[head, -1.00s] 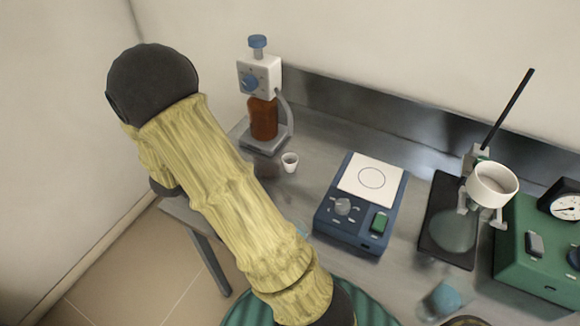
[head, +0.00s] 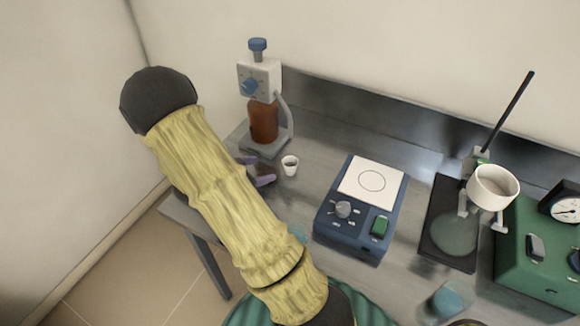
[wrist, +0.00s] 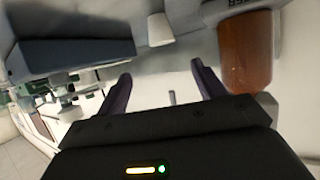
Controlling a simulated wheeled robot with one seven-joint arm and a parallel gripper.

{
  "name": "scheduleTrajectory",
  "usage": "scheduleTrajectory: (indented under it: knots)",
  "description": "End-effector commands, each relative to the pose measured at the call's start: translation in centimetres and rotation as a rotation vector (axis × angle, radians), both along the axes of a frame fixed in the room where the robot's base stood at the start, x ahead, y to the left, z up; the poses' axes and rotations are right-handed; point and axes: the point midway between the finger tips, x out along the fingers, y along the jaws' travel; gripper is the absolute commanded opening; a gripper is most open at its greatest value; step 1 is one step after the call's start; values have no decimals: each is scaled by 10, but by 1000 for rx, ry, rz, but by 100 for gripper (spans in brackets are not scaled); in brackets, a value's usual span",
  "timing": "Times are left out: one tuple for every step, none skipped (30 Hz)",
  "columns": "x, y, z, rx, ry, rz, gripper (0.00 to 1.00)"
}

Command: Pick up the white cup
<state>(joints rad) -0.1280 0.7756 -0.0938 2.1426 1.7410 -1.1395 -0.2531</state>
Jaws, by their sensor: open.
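The small white cup (head: 290,165) stands upright on the grey bench, just right of the foot of the bottle stand. My gripper (head: 258,171) is low over the bench at the cup's left, partly hidden behind my arm. Its two purple fingers are apart with nothing between them, and their tips point towards the cup. In the wrist view the cup (wrist: 160,29) appears inverted beyond the fingertips, roughly in line with the gap between the fingers (wrist: 162,74). The cup looks clear of both fingers.
The bottle stand with its brown bottle (head: 264,120) is just behind the gripper. A blue device with a white plate (head: 345,230) stands right of the cup. A larger white vessel (head: 493,187) sits in a ring stand farther right. Bare bench lies between the cup and the blue device.

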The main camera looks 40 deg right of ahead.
Motion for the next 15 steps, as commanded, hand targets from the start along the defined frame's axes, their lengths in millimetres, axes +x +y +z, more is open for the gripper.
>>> scheduleTrajectory:
  knots:
    - [-1,-10,-4,-1,2,-3,69]
    - [-1,-14,-6,0,2,-3,69]
    - [-1,-21,-8,0,3,-2,69]
    - [-1,-26,-10,-1,2,-2,69]
    - [0,-30,-12,-1,2,-2,69]
    - [0,-36,-15,0,3,-1,69]
    - [-1,-41,-17,1,3,-1,69]
    - [0,-46,-19,0,3,-1,69]
    - [-1,-52,-21,0,2,-3,69]
    - [-1,-56,-22,-1,2,-5,69]
    - [-1,-59,-24,0,1,-6,69]
    - [-2,-63,-25,1,0,-8,69]
    - [-2,-64,-25,1,0,-8,69]
    - [-2,-65,-26,1,0,-8,69]
    - [-2,-65,-26,1,0,-8,69]
